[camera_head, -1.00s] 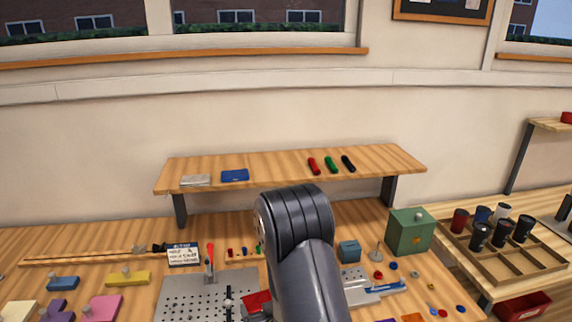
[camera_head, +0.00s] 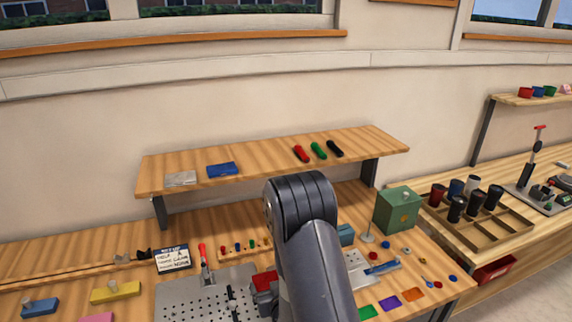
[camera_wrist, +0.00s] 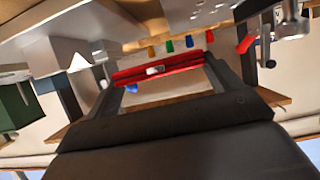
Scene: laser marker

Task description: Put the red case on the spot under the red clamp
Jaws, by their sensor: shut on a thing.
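My gripper (camera_wrist: 163,78) is shut on the red case (camera_wrist: 182,70), which lies across between its fingers in the wrist view. In the head view the red case (camera_head: 264,282) shows beside my dark arm, which hides the gripper. The red clamp (camera_head: 203,256) has an upright red handle and stands at the back of a perforated metal plate (camera_head: 180,298). The case is to the right of the clamp and apart from it. A red handle also shows at the right of the wrist view (camera_wrist: 245,45). The spot under the clamp cannot be made out.
A small sign (camera_head: 173,258) stands left of the clamp. Small coloured pegs (camera_head: 238,246) stand behind the plate. A raised shelf (camera_head: 270,160) spans the back, bearing markers and flat cases. A green box (camera_head: 397,210) and a blue box (camera_head: 346,235) stand to the right.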

